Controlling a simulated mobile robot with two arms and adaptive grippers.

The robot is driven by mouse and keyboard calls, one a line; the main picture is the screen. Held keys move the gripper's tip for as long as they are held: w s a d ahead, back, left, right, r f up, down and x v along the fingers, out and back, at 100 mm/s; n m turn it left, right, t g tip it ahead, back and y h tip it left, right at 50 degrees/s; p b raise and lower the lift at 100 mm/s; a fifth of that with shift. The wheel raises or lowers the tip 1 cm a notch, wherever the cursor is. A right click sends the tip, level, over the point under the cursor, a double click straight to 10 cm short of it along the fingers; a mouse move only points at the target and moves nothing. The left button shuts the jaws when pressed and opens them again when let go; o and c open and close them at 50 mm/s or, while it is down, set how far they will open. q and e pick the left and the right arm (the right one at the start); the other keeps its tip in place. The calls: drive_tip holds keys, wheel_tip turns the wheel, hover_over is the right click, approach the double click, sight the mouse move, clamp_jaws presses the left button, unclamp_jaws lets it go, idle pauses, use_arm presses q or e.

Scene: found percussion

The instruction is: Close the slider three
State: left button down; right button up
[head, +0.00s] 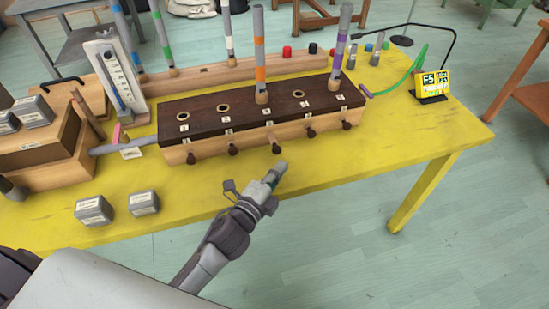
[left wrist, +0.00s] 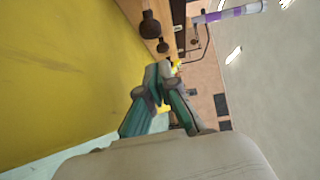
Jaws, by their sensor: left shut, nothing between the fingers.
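The dark-topped wooden box (head: 265,112) has numbered labels along its top and a row of dark knobs on its front. The knob of slider three (head: 276,149) sits below label 3 and sticks out further than its neighbours. My left gripper (head: 279,168) is shut and empty, just in front of that knob, with a small gap showing between them. In the left wrist view my closed fingertips (left wrist: 160,70) point along the box's front, and dark knobs (left wrist: 151,25) show at the top; I cannot tell their numbers there. My right gripper is not in view.
An orange-banded pipe (head: 260,50) and a purple-banded pipe (head: 341,40) stand upright on the box. Two grey blocks (head: 94,211) (head: 143,203) lie at the front left of the yellow table (head: 330,172). A gauge stand (head: 117,80) is at left. The table's front right is clear.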

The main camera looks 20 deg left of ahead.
sight(273, 145)
use_arm(q)
drive_tip(key=shift+w+a+f, duration=0.1)
drive_tip(key=shift+w+a, duration=0.45)
drive_tip(key=shift+w, duration=0.15)
drive_tip(key=shift+w+a+f, duration=0.1)
drive_tip(key=shift+w+a, duration=0.4)
drive_tip(key=shift+w, duration=0.2)
drive_tip(key=shift+r, duration=0.1)
drive_tip(key=w+a, duration=0.2)
drive_tip(key=w, duration=0.1)
drive_tip(key=shift+a+p, duration=0.1)
drive_tip(key=shift+p, duration=0.25)
drive_tip(key=shift+r, duration=0.15)
